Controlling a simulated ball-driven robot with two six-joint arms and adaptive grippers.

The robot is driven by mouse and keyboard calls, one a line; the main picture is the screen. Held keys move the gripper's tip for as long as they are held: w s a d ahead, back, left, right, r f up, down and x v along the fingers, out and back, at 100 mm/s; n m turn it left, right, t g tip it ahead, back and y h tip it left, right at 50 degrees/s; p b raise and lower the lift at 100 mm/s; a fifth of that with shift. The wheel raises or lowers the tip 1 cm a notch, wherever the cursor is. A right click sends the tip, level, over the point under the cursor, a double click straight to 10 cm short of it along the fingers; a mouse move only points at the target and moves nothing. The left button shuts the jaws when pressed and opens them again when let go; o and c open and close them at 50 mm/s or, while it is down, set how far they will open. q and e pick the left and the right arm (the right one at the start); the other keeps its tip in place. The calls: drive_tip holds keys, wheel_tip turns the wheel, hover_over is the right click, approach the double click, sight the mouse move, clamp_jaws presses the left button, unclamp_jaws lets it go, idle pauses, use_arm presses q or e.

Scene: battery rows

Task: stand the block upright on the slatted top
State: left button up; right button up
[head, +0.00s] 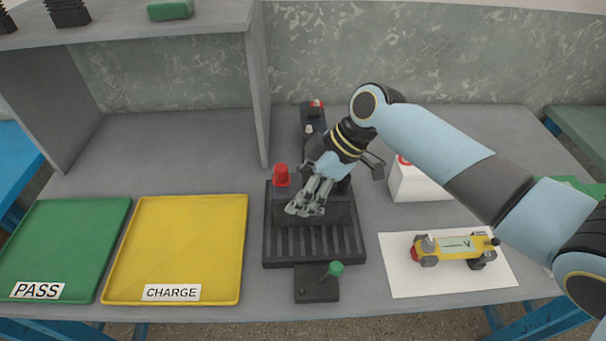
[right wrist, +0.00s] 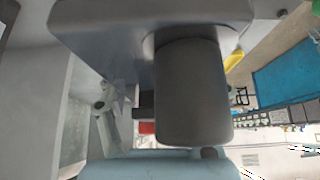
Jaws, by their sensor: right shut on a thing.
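The block is a dark grey battery (head: 284,212) with a red cap (head: 281,175) on its upper left and a dark cap, partly hidden by my gripper, on its upper right. It looks upright, caps up, over the back part of the black slatted top (head: 316,260). I cannot tell whether it touches the slats. My right gripper (head: 306,205) is shut on the block, its fingers over the near face. In the right wrist view the block (right wrist: 110,28) fills the top, with its dark cap (right wrist: 192,92) close to the camera. My left gripper is not in view.
A yellow CHARGE tray (head: 175,245) and a green PASS tray (head: 70,245) lie left. A green-knobbed lever (head: 335,269) sits in front of the slatted top. A shelf wall (head: 257,90) rises behind left.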

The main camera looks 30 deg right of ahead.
drive_tip(key=shift+w, duration=0.1)
drive_tip(key=o, duration=1.8)
drive_tip(key=shift+f, duration=0.2)
drive_tip(key=shift+r, duration=0.15)
drive_tip(key=b+v, duration=0.1)
drive_tip(key=v, duration=0.9)
drive_tip(key=shift+s+d+r, duration=0.45)
drive_tip(key=shift+r, duration=0.4)
drive_tip(key=shift+f, duration=0.1)
